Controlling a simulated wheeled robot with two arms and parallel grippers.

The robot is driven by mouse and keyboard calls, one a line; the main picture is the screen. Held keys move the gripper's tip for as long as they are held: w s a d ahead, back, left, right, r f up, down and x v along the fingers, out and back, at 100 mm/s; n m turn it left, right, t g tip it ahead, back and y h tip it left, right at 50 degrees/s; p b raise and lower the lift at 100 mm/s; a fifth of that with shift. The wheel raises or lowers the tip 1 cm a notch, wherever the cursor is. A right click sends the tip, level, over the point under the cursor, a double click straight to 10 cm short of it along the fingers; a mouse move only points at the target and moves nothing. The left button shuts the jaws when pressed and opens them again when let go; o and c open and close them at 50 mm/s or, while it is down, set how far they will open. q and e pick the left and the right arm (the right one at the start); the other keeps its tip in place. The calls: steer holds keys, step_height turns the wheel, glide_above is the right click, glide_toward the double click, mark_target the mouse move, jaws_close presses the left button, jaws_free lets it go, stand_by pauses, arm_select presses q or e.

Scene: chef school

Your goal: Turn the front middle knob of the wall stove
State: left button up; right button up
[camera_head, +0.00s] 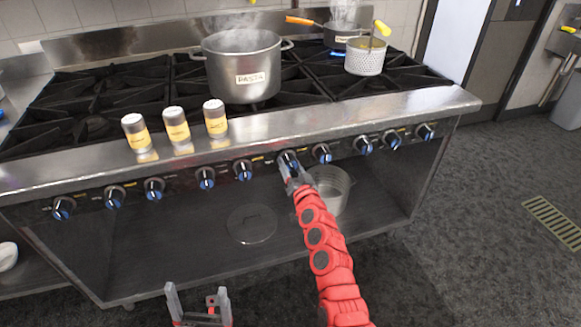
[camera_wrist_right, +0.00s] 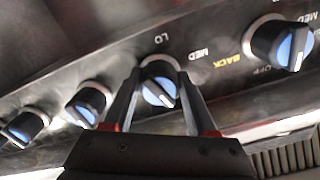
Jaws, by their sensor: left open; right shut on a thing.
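The wall stove (camera_head: 355,105) has a row of black knobs with blue faces along its front panel. My right gripper (camera_head: 290,170) reaches up to a knob (camera_head: 289,159) near the middle of the row. In the right wrist view its two fingers stand on either side of this knob (camera_wrist_right: 158,91), closed onto it. The knob's white pointer line lies diagonal, with the "LO" mark above it. The knob's sides are partly hidden by the fingers. My left gripper (camera_head: 198,300) is open and empty, low in front of the stove.
A steaming pot labelled PASTA (camera_head: 242,65) stands on the burners. A perforated strainer (camera_head: 366,56) and a pan with an orange handle (camera_head: 343,35) are behind. Several yellow-labelled shakers (camera_head: 176,126) stand on the front ledge. A metal pot (camera_head: 329,188) and a lid (camera_head: 252,223) lie on the lower shelf.

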steer(key=shift+r+m, duration=0.1)
steer(key=shift+m, duration=1.8)
steer(key=o, duration=1.4)
steer(key=shift+c, duration=0.2)
steer(key=v, duration=1.7)
steer(key=shift+s, duration=0.2)
